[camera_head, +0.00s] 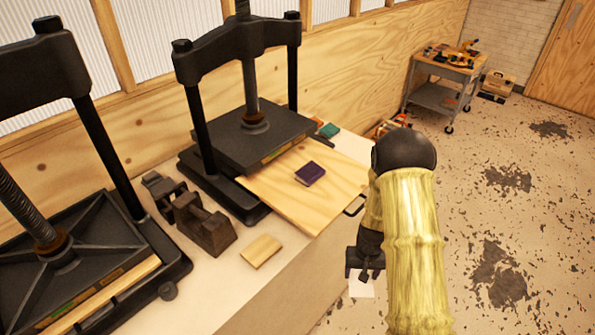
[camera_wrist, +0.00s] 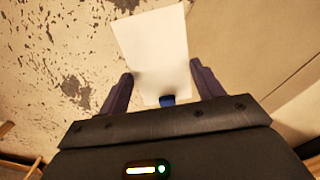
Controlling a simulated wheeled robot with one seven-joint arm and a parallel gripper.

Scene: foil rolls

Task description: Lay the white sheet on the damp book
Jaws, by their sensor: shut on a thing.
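The white sheet (camera_wrist: 155,48) sticks out from between the two fingers of my gripper (camera_wrist: 162,92) in the wrist view. A small blue piece (camera_wrist: 167,100) shows at the sheet's near edge. In the head view my gripper (camera_head: 365,272) is off the front side of the bench, with part of the sheet (camera_head: 362,289) showing below it. My arm hides much of that area. A dark purple book (camera_head: 310,173), the only book I can make out clearly, lies flat on a pale wooden board (camera_head: 325,205) at the middle press. My gripper is apart from the book.
The black press (camera_head: 250,135) stands behind the board, its plate above the board's back part. Another press (camera_head: 70,250) is at left. Dark metal blocks (camera_head: 205,225) and a small wood piece (camera_head: 261,251) lie on the bench. A tool cart (camera_head: 440,85) stands far off.

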